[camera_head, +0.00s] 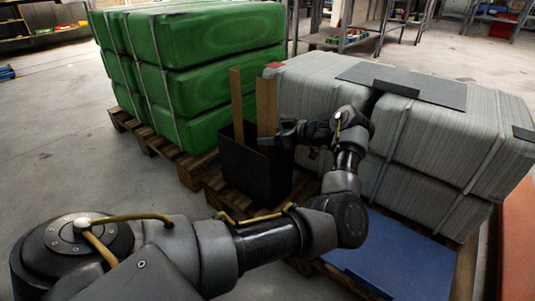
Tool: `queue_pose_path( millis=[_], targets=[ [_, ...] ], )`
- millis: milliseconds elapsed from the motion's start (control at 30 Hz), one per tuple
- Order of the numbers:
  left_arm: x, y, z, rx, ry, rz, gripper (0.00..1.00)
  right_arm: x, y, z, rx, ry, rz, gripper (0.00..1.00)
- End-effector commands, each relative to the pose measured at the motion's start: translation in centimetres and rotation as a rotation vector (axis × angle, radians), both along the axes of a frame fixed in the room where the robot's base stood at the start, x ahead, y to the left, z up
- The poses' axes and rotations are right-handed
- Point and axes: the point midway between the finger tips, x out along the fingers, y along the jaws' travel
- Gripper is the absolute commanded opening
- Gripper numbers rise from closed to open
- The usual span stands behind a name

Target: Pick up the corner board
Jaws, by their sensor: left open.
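Two tall brown boards stand upright in a black bin (255,172). The left corner board (237,100) leans slightly, and the right corner board (266,105) stands closer to my gripper. My left gripper (281,137) is open at the bin's upper right edge, beside the lower visible part of the right board. Whether its fingers touch or surround that board cannot be told. The boards' lower ends are hidden inside the bin. My right gripper is not in view.
Green wrapped bales (205,40) sit on a wooden pallet (160,148) at left. Grey strapped sack stacks (440,135) stand at right, with dark sheets (425,88) on top. A blue panel (395,265) lies low in front. The floor at left (60,150) is clear.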

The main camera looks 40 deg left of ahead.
Motion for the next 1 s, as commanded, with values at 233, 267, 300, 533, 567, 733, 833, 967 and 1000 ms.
queue_pose_path(
  millis=[233, 267, 300, 533, 567, 733, 833, 967, 1000],
  targets=[
    [-0.11, 1.58, -0.61, 0.001, 0.000, -0.001, 0.65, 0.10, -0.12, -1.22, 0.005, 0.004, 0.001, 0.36],
    [-0.11, 1.58, -0.58, 0.001, 0.000, -0.001, 0.65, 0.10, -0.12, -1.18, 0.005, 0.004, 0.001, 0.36],
    [-0.10, 1.57, -0.56, 0.001, 0.000, -0.001, 0.65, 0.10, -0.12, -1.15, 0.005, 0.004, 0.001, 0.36],
    [-0.11, 1.56, -0.57, 0.000, 0.000, -0.001, 0.47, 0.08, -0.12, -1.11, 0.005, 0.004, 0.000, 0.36],
    [-0.11, 1.55, -0.58, 0.000, 0.000, -0.001, 0.43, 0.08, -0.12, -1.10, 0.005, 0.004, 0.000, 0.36],
    [-0.11, 1.54, -0.60, 0.000, 0.000, 0.000, 0.21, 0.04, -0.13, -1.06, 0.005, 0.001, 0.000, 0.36],
    [-0.11, 1.54, -0.56, 0.001, 0.000, -0.001, 0.15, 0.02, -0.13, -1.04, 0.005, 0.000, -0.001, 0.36],
    [-0.11, 1.53, -0.55, 0.001, 0.000, -0.001, 0.15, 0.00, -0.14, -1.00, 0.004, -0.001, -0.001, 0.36],
    [-0.10, 1.54, -0.41, 0.001, 0.000, -0.001, 0.15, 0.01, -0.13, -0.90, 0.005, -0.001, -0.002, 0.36]
  ],
)
